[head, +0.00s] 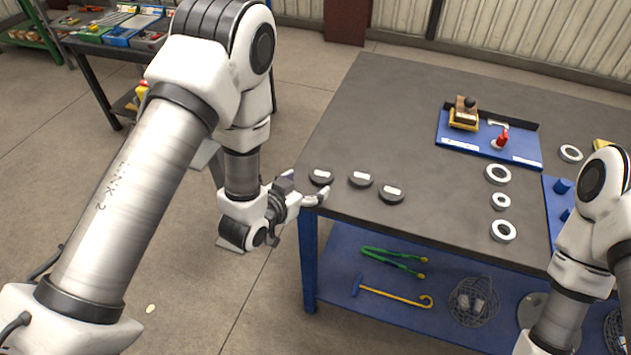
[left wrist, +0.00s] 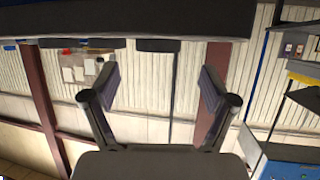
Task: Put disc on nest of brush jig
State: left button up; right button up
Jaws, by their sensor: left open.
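Three dark discs with white labels lie near the table's left front corner: a left disc (head: 321,177), a middle disc (head: 361,180) and a right disc (head: 392,193). My left gripper (head: 322,196) is at the table edge just in front of the left disc, apart from the others. In the left wrist view its two fingers (left wrist: 160,92) are spread with nothing between them. Dark disc-like shapes (left wrist: 158,45) show beyond them along the dark table band. A blue jig board (head: 475,147) at the back right carries a brush-like block (head: 464,113) and a red-topped piece (head: 502,139). My right gripper is out of view.
Several pale rings (head: 498,174) lie right of the discs. A blue board with pegs (head: 562,187) is partly hidden by my right arm. The table (head: 400,100) is clear between discs and jig. Tongs (head: 393,260) and a yellow hook (head: 395,294) lie on the lower shelf.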

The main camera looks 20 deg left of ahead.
pick_arm(q)
jog(key=s+a+f+n+g+y, duration=0.1)
jog(key=s+a+f+g, duration=0.1)
jog(key=s+f+g, duration=0.2)
jog(key=s+a+f+n+g+y, duration=0.1)
jog(key=s+f+g, duration=0.3)
jog(key=s+f, duration=0.6)
jog(key=s+a, duration=0.1)
jog(key=s, duration=0.2)
jog(key=shift+s+a+f+y, duration=0.25)
jog(key=shift+a+f+y, duration=0.05)
jog(key=shift+a+f, duration=0.1)
jog(key=shift+o, duration=0.4)
jog(key=s+f+g, duration=0.2)
jog(key=s, duration=0.4)
jog(key=s+a+f+n+g, duration=0.1)
jog(key=s+f+g, duration=0.1)
jog(key=s, duration=0.4)
jog(key=shift+a+g, duration=0.25)
jog(key=shift+g, duration=0.35)
jog(key=shift+w+y, duration=0.2)
jog(key=shift+y, duration=0.1)
